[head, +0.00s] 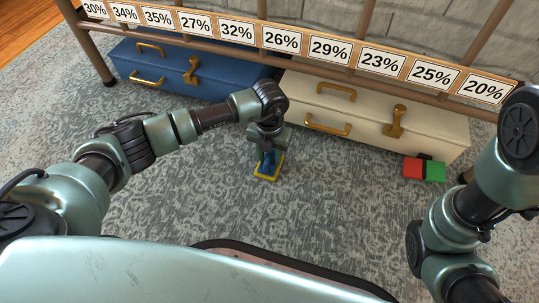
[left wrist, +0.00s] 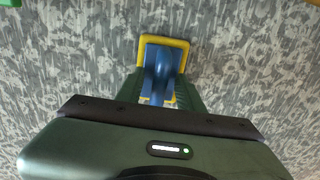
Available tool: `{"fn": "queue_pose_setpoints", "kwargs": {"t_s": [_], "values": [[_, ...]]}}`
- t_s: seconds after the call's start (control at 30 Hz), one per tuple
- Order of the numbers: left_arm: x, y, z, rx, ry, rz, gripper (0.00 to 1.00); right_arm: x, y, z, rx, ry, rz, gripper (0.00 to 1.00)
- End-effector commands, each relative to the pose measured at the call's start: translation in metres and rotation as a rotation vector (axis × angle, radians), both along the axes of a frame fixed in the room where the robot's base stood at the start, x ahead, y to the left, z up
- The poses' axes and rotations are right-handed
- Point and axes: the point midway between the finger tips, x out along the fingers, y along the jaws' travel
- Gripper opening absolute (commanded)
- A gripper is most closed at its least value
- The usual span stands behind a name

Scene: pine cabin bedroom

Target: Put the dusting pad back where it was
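The dusting pad has a blue body and handle on a yellow base (head: 267,173). It is at or just above the grey carpet, in front of the gap between two suitcases; I cannot tell whether it touches the floor. My left gripper (head: 268,155) points down over it. In the left wrist view the dusting pad (left wrist: 165,58) sits between the green fingers (left wrist: 160,92), which close on its blue handle. The fingertips are partly hidden. My right arm shows at the right edge, but its gripper is out of view.
A blue suitcase (head: 180,70) and a cream suitcase (head: 372,118) lie under a rail with a row of percentage cards (head: 281,40). A red block (head: 412,168) and a green block (head: 435,171) sit before the cream suitcase. Open carpet (head: 340,205) lies in front.

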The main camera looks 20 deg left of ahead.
Motion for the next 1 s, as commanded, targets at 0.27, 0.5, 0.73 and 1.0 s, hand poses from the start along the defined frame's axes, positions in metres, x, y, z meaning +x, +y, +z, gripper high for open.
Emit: {"fn": "queue_pose_setpoints", "kwargs": {"t_s": [0.27, 0.5, 0.73, 1.0], "values": [[0.0, 0.0, 0.043, 0.0, -0.002, 0.001, 0.37, 0.0, 0.0, 0.037, 0.0, 0.0, 0.0, 0.57], [0.0, 0.001, 0.094, 0.001, -0.002, 0.0, 0.37, 0.0, 0.0, 0.078, 0.0, 0.0, -0.001, 0.57], [0.0, 0.0, 0.12, 0.0, 0.0, -0.001, 0.37, 0.0, 0.0, 0.096, 0.001, -0.002, -0.001, 0.57], [0.0, 0.0, 0.119, 0.0, 0.0, 0.0, 0.37, 0.0, 0.0, 0.094, 0.001, -0.001, -0.001, 0.57]]}}
